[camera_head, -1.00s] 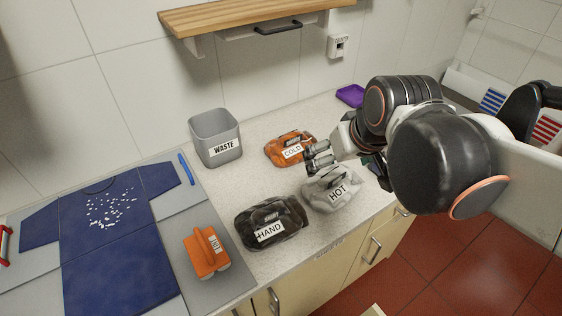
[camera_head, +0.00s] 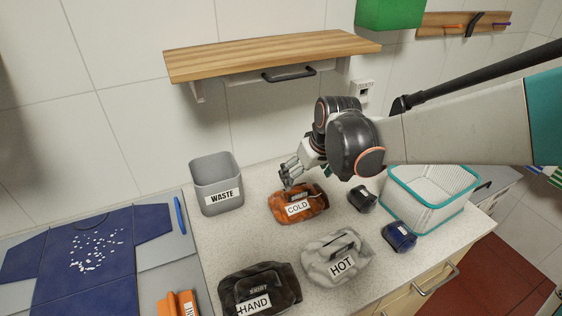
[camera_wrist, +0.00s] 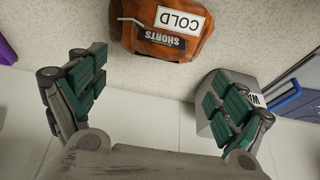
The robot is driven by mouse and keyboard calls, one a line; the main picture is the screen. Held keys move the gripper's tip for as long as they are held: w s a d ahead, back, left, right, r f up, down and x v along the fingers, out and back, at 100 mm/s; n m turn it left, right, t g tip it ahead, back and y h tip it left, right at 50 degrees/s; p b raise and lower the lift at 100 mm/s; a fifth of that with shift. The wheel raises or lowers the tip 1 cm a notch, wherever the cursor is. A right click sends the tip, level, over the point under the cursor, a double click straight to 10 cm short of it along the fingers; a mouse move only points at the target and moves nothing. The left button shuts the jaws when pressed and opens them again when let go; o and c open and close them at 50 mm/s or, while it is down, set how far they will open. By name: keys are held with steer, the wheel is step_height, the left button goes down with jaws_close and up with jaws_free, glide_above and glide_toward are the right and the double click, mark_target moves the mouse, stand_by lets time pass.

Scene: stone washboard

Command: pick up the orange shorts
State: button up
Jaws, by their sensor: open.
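The orange shorts (camera_head: 312,203) lie as a folded bundle on the speckled counter, with a white COLD tag on top. In the wrist view, the orange bundle (camera_wrist: 150,41) also carries a dark SHORTS label and sits at the top of the picture, ahead of the fingers. My gripper (camera_head: 291,176) is at the back left edge of the shorts, above the counter. In the wrist view, my gripper (camera_wrist: 158,78) has its green-padded fingers spread wide with nothing between them. I cannot tell in the head view whether a finger touches the cloth.
The grey WASTE bin (camera_head: 216,180) stands left of the shorts. A white HOT bundle (camera_head: 326,259) and black HAND bundle (camera_head: 247,288) lie in front. A dark bundle (camera_head: 362,199), a blue bundle (camera_head: 399,237) and a teal-rimmed basket (camera_head: 413,207) are right. A wooden shelf (camera_head: 270,55) hangs above.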

mark_target(298, 189)
steer(key=b+x, duration=0.3)
steer(key=x, duration=0.6)
steer(key=shift+w+f, duration=0.1)
steer(key=shift+w, duration=0.05)
steer(key=c, duration=1.6)
steer(key=shift+r, duration=0.2)
steer(key=shift+c, duration=0.3)
